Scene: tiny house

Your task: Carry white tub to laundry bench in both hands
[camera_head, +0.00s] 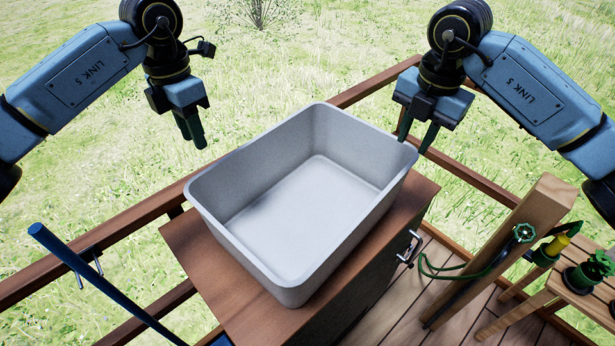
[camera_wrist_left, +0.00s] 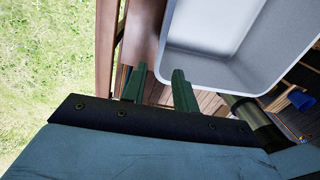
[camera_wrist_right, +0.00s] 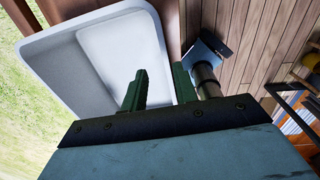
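The white tub (camera_head: 290,278), an open, empty, rectangular basin, rests upright on a brown wooden cabinet (camera_head: 190,250). My left gripper (camera_head: 190,128) is open and empty, apart from the tub, beyond its far left side. The tub (camera_wrist_left: 217,78) shows to the upper right of its fingers in the left wrist view. My right gripper (camera_head: 416,135) is open at the tub's right far corner. In the right wrist view its fingers appear on either side of the rim of the tub (camera_wrist_right: 110,60); I cannot tell whether they touch it. No laundry bench can be identified for certain.
A wooden railing (camera_head: 130,222) runs behind the cabinet, with grass beyond. A blue pole (camera_head: 95,280) leans at the left. At the right are a wooden post (camera_head: 500,250), a green hose (camera_head: 455,272) and a small slatted stand (camera_head: 575,285). Plank floor (camera_head: 420,310) shows in front.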

